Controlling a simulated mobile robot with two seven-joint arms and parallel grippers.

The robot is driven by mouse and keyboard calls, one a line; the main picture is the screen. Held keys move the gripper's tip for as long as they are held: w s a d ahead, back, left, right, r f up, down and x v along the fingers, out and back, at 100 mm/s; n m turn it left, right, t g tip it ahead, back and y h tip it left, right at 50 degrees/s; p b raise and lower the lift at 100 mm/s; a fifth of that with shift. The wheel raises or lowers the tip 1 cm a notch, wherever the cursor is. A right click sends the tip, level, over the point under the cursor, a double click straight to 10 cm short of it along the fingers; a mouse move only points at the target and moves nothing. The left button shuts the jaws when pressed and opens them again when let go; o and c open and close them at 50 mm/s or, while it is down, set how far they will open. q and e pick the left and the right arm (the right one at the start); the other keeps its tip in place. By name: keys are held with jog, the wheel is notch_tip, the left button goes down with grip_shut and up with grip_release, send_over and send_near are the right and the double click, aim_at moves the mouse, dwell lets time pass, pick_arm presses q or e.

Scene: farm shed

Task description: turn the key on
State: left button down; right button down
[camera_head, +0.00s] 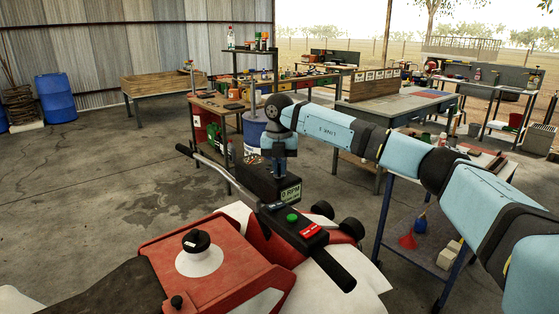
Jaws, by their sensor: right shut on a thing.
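My right arm (342,131) comes in from the right. Its gripper (279,174) points down at the top of a black box with a display (290,193) on a red vehicle. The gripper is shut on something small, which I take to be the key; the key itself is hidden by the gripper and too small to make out. How far the key is turned cannot be seen. My left gripper is not in view.
The red vehicle (205,262) has a handlebar (215,170), a green button (292,217), a red label and a black-capped filler (196,240). Workbenches (398,106) stand behind. Blue barrels (56,98) stand at the far left. Open concrete floor (118,165) lies left.

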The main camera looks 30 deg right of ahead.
jog(key=shift+r+m+p, duration=0.15)
jog(key=shift+m+p, duration=0.2)
jog(key=shift+m, duration=0.45)
jog(key=shift+m+p, duration=0.3)
jog(key=shift+m, duration=0.9)
jog(key=c, duration=1.2)
grip_release()
jog(key=shift+c, duration=0.2)
notch_tip(320, 180, up, 14)
